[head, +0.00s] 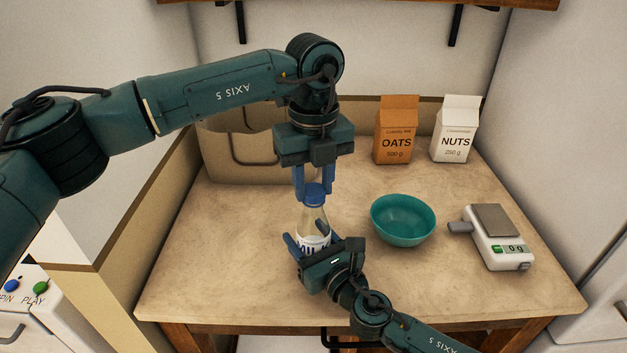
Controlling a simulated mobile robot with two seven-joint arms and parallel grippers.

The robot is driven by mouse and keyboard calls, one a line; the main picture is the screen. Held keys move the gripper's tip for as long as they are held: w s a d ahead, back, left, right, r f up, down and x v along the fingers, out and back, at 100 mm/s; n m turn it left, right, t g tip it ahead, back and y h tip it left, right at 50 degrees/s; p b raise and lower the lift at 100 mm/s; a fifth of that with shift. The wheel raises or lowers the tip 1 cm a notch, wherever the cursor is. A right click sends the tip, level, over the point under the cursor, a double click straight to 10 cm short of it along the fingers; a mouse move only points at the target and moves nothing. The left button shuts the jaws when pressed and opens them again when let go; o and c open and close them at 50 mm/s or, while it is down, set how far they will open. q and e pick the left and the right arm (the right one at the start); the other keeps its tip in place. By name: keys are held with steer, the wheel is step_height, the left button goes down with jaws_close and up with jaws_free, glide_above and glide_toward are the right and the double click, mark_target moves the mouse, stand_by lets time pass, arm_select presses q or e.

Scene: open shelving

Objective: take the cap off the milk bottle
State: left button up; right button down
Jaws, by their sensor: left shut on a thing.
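The milk bottle (314,222) stands upright near the middle of the table, clear with a white label. Its blue cap (314,193) sits at the bottle's top; I see no clear gap between them. My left gripper (314,194) points straight down from above and is shut on the cap, one finger on each side. My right gripper (306,234) comes in low from the front right, with its fingers on either side of the bottle's body. I cannot tell whether they press on it. The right gripper hides the bottle's lower part.
A teal bowl (403,220) stands right of the bottle, with a kitchen scale (497,238) beyond it. An oats carton (396,131) and a nuts carton (455,129) stand at the back right. The table (210,265) is bare at the front left.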

arm_select(q)
steer(key=n, duration=0.4)
steer(key=shift+n, duration=0.3)
steer(key=n, duration=0.5)
steer(key=o, duration=1.1)
steer(key=shift+c, duration=0.2)
steer(key=shift+r, duration=0.1)
